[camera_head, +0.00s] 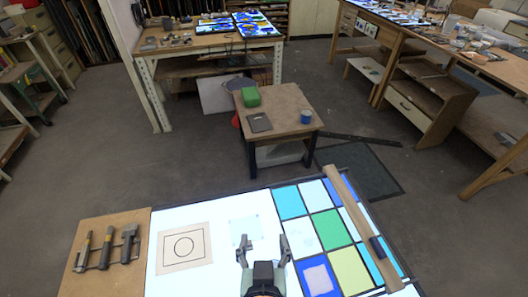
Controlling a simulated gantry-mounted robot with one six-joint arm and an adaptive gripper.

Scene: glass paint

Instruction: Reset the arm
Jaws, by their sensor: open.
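My gripper (265,244) is at the bottom middle of the head view, over the bright white light table (180,282). Its two fingers are spread apart with nothing between them. A pale bluish glass square (243,230) lies on the light table just beyond the left finger. A beige sheet with a circle drawn in a square (197,237) lies to the left of my gripper. A panel of blue, green, yellow and white panes (326,231) lies to the right. The rest of my arm is mostly cut off by the bottom edge.
A wooden bar (358,222) with a dark block (377,247) crosses the right panes. Beyond, a small table (284,104) holds a green block (251,96) and blue cup (306,117).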

